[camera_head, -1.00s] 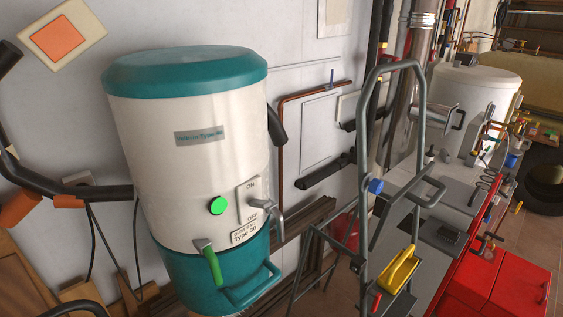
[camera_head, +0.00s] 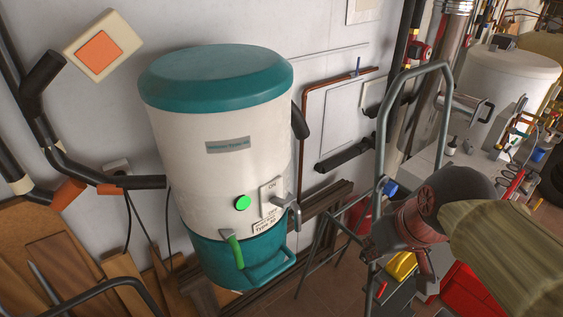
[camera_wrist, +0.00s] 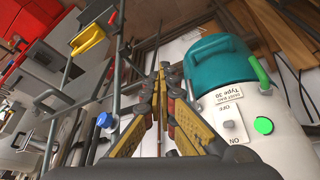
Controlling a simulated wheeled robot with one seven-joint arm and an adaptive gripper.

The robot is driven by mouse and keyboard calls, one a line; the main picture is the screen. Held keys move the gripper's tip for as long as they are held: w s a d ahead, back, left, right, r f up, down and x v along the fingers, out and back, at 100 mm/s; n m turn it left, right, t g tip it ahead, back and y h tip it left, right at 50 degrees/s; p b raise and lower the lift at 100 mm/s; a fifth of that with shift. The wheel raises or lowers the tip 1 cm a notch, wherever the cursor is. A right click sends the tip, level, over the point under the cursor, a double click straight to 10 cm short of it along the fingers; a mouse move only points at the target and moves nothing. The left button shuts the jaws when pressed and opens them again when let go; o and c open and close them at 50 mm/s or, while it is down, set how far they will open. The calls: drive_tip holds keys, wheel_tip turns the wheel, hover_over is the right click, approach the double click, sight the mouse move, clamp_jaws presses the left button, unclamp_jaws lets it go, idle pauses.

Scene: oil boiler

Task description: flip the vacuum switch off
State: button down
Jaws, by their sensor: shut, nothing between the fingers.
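The vacuum (camera_head: 225,130) is a white drum with a teal lid and teal base, standing against the wall in the head view. Its ON/OFF plate (camera_head: 269,194) is low on its right front, beside a bright green light (camera_head: 242,203). The grey switch lever (camera_head: 290,210) sticks out to the right; its exact setting is hard to tell. In the wrist view the plate (camera_wrist: 233,128) appears upside down, right of my gripper. My gripper (camera_wrist: 163,70) is shut and empty, its yellow and dark fingers meeting, apart from the vacuum. In the head view my arm is right of the vacuum.
A grey metal frame (camera_head: 447,90) with a blue knob (camera_head: 389,187) stands right of the vacuum, close to my arm. Black pipes (camera_head: 125,182) run along the left wall. A green handle (camera_head: 234,250) and a teal handle (camera_head: 268,267) project from the vacuum's lower front.

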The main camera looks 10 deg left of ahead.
drive_tip(key=w+a+r+n+p, duration=0.2)
drive_tip(key=w+a+r+p, duration=0.1)
drive_tip(key=a, duration=0.3)
drive_tip(key=w+a+r+n+g+y+p, duration=0.1)
drive_tip(key=w+a+r+n+p, duration=0.1)
drive_tip(key=w+a+r+p, duration=0.1)
drive_tip(key=w+a+r+n+g+p, duration=0.1)
drive_tip(key=w+a+r+p, duration=0.3)
drive_tip(key=a, duration=0.6)
drive_tip(key=shift+r+n+p, duration=0.4)
drive_tip(key=shift+r+p, duration=0.3)
drive_tip(key=shift+p, duration=0.45)
drive_tip(key=shift+f, duration=0.1)
drive_tip(key=p, duration=0.2)
hover_over(278, 198)
drive_tip(key=d, duration=0.1)
drive_tip(key=f, duration=0.6)
drive_tip(key=s+f, duration=0.1)
drive_tip(key=f, duration=0.2)
drive_tip(key=shift+d+f+y+b, duration=0.15)
drive_tip(key=shift+f+y+b, duration=0.2)
drive_tip(key=shift+b, duration=0.7)
